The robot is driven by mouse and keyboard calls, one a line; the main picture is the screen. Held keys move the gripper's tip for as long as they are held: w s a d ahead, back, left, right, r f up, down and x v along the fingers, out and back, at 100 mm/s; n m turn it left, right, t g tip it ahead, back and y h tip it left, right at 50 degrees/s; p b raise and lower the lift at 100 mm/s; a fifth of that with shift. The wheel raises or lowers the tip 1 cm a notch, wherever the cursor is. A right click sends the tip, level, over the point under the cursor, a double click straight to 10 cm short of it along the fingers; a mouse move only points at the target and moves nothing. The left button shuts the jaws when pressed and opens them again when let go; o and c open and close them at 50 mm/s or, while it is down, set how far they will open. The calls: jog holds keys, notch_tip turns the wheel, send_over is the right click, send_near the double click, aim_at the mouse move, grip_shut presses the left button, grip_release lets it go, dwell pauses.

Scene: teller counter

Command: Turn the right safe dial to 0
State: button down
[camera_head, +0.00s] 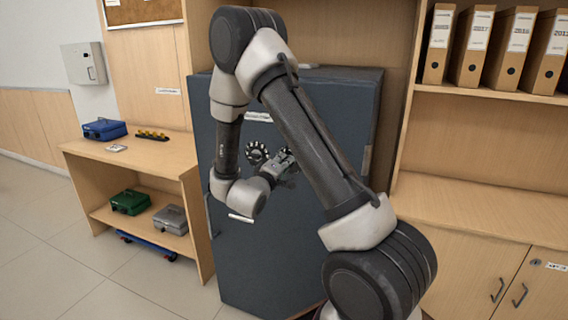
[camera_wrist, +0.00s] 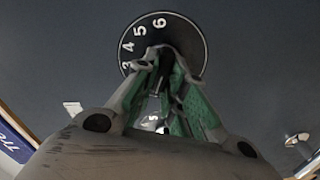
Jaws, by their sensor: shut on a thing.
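The dark blue-grey safe (camera_head: 262,250) stands behind my arm. Its left dial (camera_head: 258,153), black with a pale ring of marks, shows just left of my gripper (camera_head: 283,163). The right dial is mostly hidden behind my gripper in the head view. In the wrist view, a black dial plate (camera_wrist: 187,32) carries white numerals; 4, 5 and 6 read clearly along its upper left. My gripper (camera_wrist: 166,60) is closed on the dial's knob, with the green-lined fingers around its middle. The fingers cover the knob and the lower part of the plate, so the dial's setting cannot be read.
A wooden side table (camera_head: 150,152) at left holds a blue cash box (camera_head: 104,129). A green box (camera_head: 130,202) and a grey box (camera_head: 171,218) sit on its lower shelf. A wooden cabinet (camera_head: 480,215) with binders (camera_head: 478,45) above stands at right.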

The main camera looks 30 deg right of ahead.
jog(key=shift+f+n, duration=0.15)
jog(key=shift+n, duration=0.9)
jog(key=shift+f+n, duration=0.1)
jog(key=shift+n, duration=0.95)
jog(key=c, duration=1.5)
grip_release()
jog(key=shift+a, duration=0.1)
jog(key=v, duration=1.2)
